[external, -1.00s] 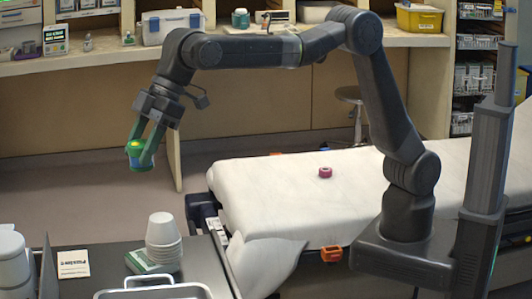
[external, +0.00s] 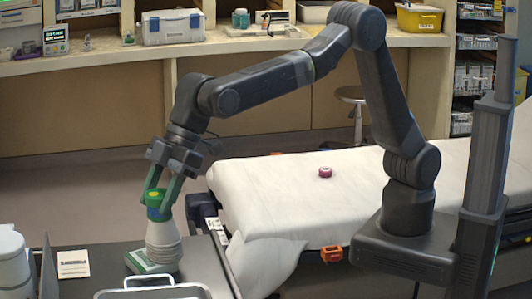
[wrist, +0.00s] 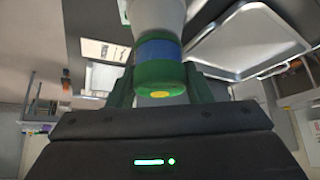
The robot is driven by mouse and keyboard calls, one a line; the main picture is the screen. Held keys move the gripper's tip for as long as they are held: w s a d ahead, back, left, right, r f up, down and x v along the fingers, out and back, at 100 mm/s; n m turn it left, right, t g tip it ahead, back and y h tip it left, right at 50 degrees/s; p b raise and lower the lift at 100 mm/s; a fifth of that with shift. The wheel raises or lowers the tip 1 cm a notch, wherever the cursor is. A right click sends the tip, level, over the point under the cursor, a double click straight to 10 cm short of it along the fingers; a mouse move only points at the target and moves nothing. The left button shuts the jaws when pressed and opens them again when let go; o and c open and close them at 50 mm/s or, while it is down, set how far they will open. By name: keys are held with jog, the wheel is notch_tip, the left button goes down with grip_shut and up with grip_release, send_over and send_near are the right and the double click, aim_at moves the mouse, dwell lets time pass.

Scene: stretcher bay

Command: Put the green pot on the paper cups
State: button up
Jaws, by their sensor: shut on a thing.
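The green pot (external: 154,197), with a blue band and a yellow spot on its end, is between the fingers of my gripper (external: 160,205), which is shut on it. The pot also shows in the wrist view (wrist: 160,78). The white paper cups (external: 164,248) are stacked upside down on the dark table, and also show in the wrist view (wrist: 158,14). The pot is right at the top of the stack. Whether it rests on the top cup or is just above it, I cannot tell. My fingers hide part of the pot.
A green-and-white box (external: 140,262) lies beside the cups. A metal tray (external: 160,291) is close in front of them. A white card (external: 73,264) lies to the left. The stretcher (external: 290,190) with a red roll (external: 325,172) is to the right.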

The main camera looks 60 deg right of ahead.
jog(key=shift+f, duration=0.2)
jog(key=o, duration=1)
jog(key=shift+r, duration=0.1)
jog(key=shift+r, duration=0.2)
jog(key=b+v, duration=0.2)
jog(key=v, duration=1)
jog(key=shift+f, duration=0.1)
